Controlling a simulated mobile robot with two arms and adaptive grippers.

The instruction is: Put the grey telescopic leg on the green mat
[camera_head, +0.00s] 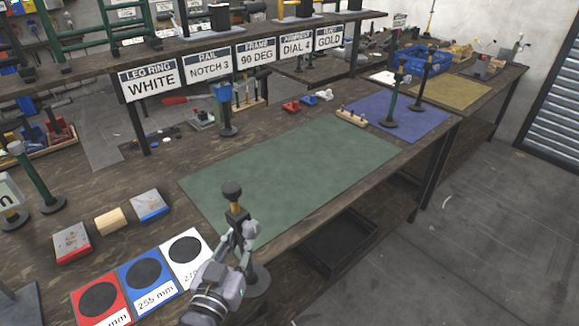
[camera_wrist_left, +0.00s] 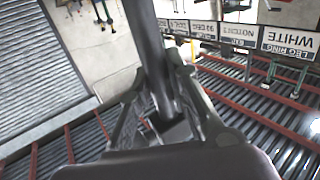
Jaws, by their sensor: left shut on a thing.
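The grey telescopic leg (camera_head: 237,209) is upright in my left gripper (camera_head: 245,238), with a dark round cap on top and a dark round base below, partly hidden by the gripper. In the left wrist view, my left gripper (camera_wrist_left: 165,115) is shut around the leg's dark grey tube (camera_wrist_left: 147,45). The green mat (camera_head: 300,165) lies flat and bare on the wooden bench. The leg shows at the mat's near left corner, and its base overlaps the bench's front edge in the picture. I cannot tell its exact height. My right gripper is not in view.
White (camera_head: 187,255), blue (camera_head: 147,280) and red (camera_head: 98,297) cards with black discs lie left of the leg. Dark posts (camera_head: 390,105) stand on the blue mat (camera_head: 425,122). Sign boards (camera_head: 205,70) hang from the shelf.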

